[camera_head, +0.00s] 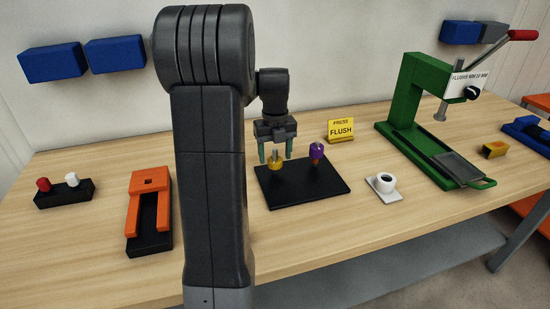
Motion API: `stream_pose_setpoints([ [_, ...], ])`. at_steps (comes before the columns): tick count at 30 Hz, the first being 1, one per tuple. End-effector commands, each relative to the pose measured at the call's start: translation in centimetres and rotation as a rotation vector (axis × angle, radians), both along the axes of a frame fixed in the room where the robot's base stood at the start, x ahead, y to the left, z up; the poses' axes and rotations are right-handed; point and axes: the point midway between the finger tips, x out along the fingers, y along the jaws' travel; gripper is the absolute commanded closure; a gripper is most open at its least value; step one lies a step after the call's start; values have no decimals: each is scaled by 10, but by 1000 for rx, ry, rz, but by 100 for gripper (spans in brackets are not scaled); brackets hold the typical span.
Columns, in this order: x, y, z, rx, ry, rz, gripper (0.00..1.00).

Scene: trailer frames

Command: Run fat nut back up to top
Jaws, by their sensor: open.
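A black plate (325,187) on the table carries two upright posts. A wide yellow nut (275,164) sits low around the left post, close to the plate. A purple nut (317,151) sits higher on the right post, with a small orange part below it. My gripper (276,155) points straight down over the left post. Its two green-tipped fingers are apart, one on each side of the post, and nothing is held. The fingertips look level with or just above the yellow nut; I cannot tell whether they touch it.
A yellow "PRESS FLUSH" sign (341,130) stands behind the plate. A green press (418,105) with a red-tipped lever is to the right. A white pad with a ring (384,186) lies right of the plate. An orange fixture (150,205) is left of my arm.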

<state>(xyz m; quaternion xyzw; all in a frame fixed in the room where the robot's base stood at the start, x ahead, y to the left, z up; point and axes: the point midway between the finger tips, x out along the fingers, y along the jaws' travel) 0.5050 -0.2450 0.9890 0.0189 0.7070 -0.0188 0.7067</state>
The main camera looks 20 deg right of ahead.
Motion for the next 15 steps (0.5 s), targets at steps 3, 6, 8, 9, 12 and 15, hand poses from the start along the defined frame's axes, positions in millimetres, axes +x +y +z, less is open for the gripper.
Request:
stream_pose_setpoints([
  [3,0,0,-12,0,1,0,39],
  [6,0,0,-16,0,1,0,39],
  [8,0,0,-17,0,0,0,39],
  [9,0,0,-18,0,0,0,39],
  [12,0,0,-17,0,-1,0,39],
  [15,0,0,-17,0,0,0,43],
])
